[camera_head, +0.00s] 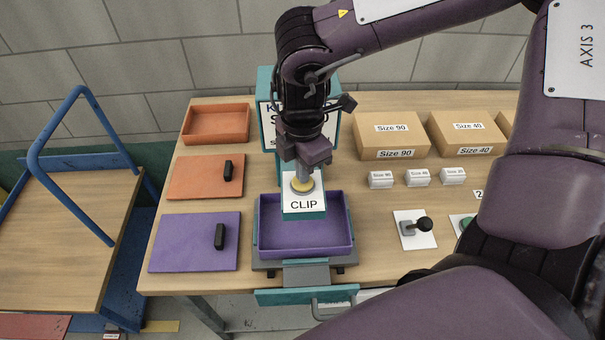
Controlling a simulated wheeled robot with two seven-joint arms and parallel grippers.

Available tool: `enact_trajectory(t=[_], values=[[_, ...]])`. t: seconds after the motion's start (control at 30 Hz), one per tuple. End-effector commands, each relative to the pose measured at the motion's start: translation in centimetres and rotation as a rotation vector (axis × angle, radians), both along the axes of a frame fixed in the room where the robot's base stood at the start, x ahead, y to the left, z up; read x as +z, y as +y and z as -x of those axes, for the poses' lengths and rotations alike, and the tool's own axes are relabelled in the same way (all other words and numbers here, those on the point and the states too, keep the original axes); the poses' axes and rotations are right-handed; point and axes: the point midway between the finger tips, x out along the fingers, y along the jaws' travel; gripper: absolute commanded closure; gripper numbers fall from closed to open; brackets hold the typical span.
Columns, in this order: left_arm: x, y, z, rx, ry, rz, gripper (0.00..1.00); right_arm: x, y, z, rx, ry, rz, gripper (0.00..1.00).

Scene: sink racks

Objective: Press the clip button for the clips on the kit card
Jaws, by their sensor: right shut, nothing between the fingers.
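The clip button (302,187) is a round yellowish knob on top of a teal block with a white CLIP label (303,204). My right gripper (304,172) points down directly over it. Its fingers are shut and empty, with the tips at or just above the button. I cannot tell whether they touch it or whether it is pushed in. The kit card (268,127), a white sign in a teal frame, stands behind. My right arm covers most of its text, so its clip count is not readable. My left gripper is not in view.
A purple tray (343,222) sits below the clip block. Orange and purple mats (180,243) with black handles lie left, beside an orange tray (218,109). Size-labelled cardboard boxes (390,140), small white boxes (381,181) and a black-knobbed lever (424,224) are right. A blue-railed cart (60,235) stands left.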

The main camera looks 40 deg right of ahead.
Motion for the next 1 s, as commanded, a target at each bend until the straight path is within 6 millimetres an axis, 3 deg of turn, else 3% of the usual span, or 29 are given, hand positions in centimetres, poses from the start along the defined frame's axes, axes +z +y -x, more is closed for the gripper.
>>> enact_trajectory(t=[0.5,1.0], values=[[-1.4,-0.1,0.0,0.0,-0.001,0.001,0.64,-1.3,0.0,0.0,0.0,0.0,0.0,1.0],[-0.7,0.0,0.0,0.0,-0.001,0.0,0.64,-0.1,0.0,0.0,0.001,0.0,0.0,1.0]])
